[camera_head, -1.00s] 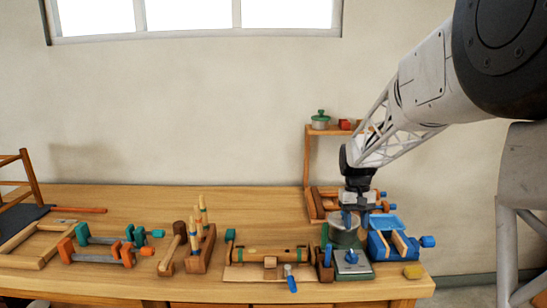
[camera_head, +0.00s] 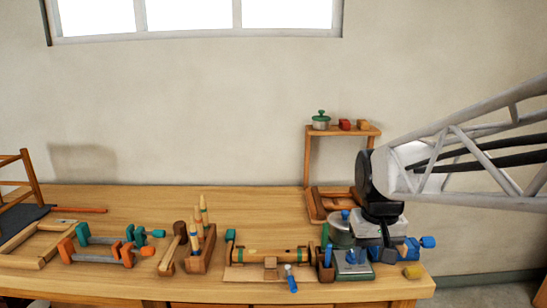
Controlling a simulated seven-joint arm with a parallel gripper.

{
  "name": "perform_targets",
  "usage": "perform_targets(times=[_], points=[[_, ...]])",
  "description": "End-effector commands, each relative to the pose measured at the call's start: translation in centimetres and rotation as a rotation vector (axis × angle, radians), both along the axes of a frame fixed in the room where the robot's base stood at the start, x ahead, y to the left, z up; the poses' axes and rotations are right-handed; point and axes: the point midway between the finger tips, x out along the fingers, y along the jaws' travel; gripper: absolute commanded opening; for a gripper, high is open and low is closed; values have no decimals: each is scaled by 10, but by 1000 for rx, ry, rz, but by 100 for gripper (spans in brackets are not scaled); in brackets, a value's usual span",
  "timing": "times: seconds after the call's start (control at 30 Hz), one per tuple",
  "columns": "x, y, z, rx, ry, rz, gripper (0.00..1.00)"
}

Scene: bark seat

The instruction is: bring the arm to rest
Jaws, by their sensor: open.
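My gripper (camera_head: 386,254) hangs at the right end of the wooden bench (camera_head: 150,200), fingers down, open, with nothing seen between its fingers. My arm (camera_head: 470,165) comes in from the right edge. The gripper covers most of a blue vise (camera_head: 428,242).
A green-and-grey block with a blue knob (camera_head: 351,262) and a yellow block (camera_head: 413,271) are close by. A small shelf (camera_head: 340,130) stands behind. Clamps (camera_head: 100,252), a mallet (camera_head: 172,245) and a tool rack (camera_head: 201,255) lie further left.

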Motion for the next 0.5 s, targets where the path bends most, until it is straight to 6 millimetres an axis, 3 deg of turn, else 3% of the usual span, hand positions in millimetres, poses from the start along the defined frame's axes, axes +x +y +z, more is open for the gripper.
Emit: perform_targets(times=[0.1, 0.5], points=[[-29, 4, 1, 1, -36, 0, 40], [-114, 13, -11, 7, -148, -6, 40]])
